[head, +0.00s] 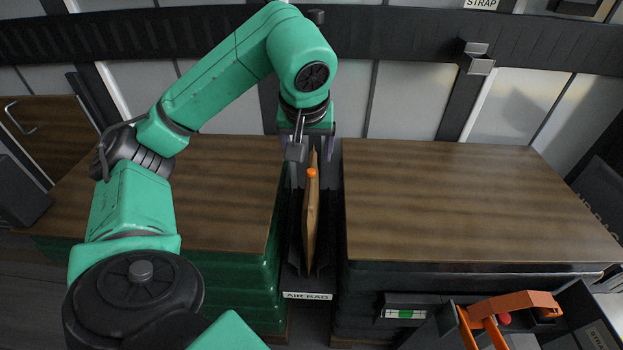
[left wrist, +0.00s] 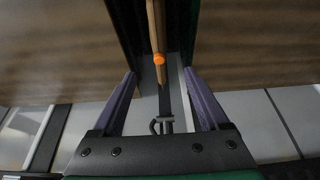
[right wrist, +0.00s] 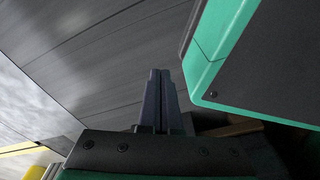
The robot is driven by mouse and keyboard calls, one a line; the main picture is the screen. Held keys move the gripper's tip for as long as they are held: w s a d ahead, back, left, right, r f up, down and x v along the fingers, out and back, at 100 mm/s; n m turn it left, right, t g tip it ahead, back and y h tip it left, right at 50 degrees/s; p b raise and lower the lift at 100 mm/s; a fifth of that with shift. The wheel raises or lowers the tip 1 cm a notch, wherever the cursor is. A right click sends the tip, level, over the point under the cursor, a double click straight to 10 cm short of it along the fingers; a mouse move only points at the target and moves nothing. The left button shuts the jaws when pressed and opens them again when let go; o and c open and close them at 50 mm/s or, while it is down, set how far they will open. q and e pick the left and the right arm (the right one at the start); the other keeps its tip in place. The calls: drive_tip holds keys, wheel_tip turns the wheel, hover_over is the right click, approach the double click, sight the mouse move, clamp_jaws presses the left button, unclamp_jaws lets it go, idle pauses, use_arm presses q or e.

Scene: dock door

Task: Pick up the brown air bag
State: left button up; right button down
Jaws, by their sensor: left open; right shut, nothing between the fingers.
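The brown air bag (head: 311,215) stands on edge, thin and upright, in the narrow dark slot between two wood-topped loads. An orange cap (head: 311,173) shows at its top. In the left wrist view the bag (left wrist: 153,25) is seen edge-on, with its orange cap (left wrist: 158,59) just beyond my fingertips. My left gripper (left wrist: 159,80) is open and empty, its two purple fingers on either side of the line of the bag and apart from it. In the head view it is largely hidden behind its own arm. My right gripper (right wrist: 160,75) is shut and empty, away from the bag; the head view does not show it.
A left load (head: 225,200) and a right load (head: 470,200) flank the slot closely. A label reading AIR BAG (head: 306,296) is at the slot's front. An orange tool (head: 510,305) lies at the lower right. A dark rail (head: 420,40) crosses the back wall.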

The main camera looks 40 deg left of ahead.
sight(311, 176)
use_arm(q)
drive_tip(key=b+x, duration=0.3)
drive_tip(key=x, duration=1.1)
drive_tip(key=shift+w+f, duration=0.1)
drive_tip(key=shift+d, duration=0.1)
clamp_jaws()
use_arm(e)
drive_tip(key=w+a+r, duration=0.1)
drive_tip(key=w+r, duration=0.3)
drive_tip(key=w, duration=0.2)
drive_tip(key=shift+w+a+r, duration=0.15)
drive_tip(key=shift+a+r, duration=0.2)
